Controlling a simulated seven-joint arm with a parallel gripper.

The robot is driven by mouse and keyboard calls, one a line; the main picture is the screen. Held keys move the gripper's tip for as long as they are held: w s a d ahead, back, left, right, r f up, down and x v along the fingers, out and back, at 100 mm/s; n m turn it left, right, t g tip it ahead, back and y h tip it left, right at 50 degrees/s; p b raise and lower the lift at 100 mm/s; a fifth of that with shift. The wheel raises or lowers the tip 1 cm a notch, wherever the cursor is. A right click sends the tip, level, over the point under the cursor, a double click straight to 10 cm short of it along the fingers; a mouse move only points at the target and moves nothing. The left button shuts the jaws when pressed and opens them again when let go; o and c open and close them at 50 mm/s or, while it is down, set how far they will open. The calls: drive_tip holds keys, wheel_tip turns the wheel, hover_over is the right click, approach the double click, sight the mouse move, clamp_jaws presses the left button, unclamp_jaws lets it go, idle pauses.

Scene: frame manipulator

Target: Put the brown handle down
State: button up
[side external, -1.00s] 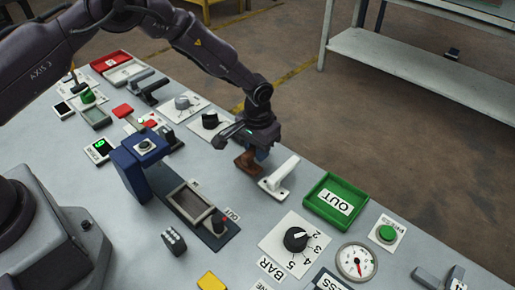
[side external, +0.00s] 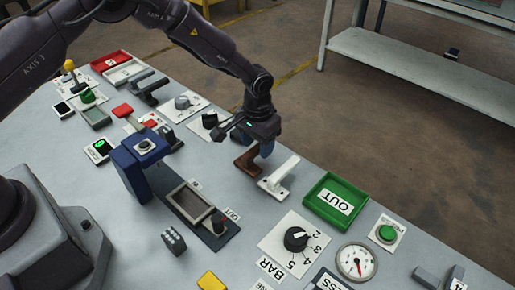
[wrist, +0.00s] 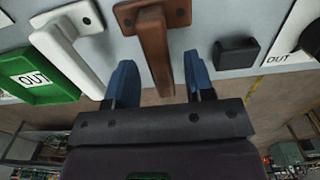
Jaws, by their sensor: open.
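The brown handle (side external: 244,162) is fixed to the grey bench beside a white handle (side external: 279,174). In the wrist view the brown handle (wrist: 154,40) has a flat base and a bar that reaches out between my two blue fingers. My gripper (side external: 264,150) hangs low over it in the side view. In the wrist view my gripper (wrist: 160,70) is open, one finger on each side of the bar, with visible gaps.
The white handle (wrist: 68,48) stands close to my left finger in the wrist view. A dark block (wrist: 236,53) is to the right. A green OUT tray (side external: 338,200) and a numbered knob (side external: 296,239) lie nearby. A blue post (side external: 138,165) stands to the left.

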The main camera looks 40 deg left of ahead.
wheel_tip(320, 180, up, 11)
wheel_tip(320, 180, up, 9)
drive_tip(key=t, duration=0.1)
hover_over(257, 147)
drive_tip(key=s+a, duration=0.3)
drive_tip(key=s+a+r+t, duration=0.2)
drive_tip(key=s+a+r, duration=0.2)
drive_tip(key=s+r, duration=0.45)
drive_tip(key=s+a+r+t, duration=0.1)
drive_tip(key=s+a, duration=0.1)
drive_tip(key=s, duration=0.6)
drive_tip(key=s+a+r+t, duration=0.1)
drive_tip(key=s+r, duration=0.1)
drive_tip(key=s, duration=0.7)
drive_tip(key=shift+a+t, duration=0.3)
drive_tip(key=shift+a, duration=0.1)
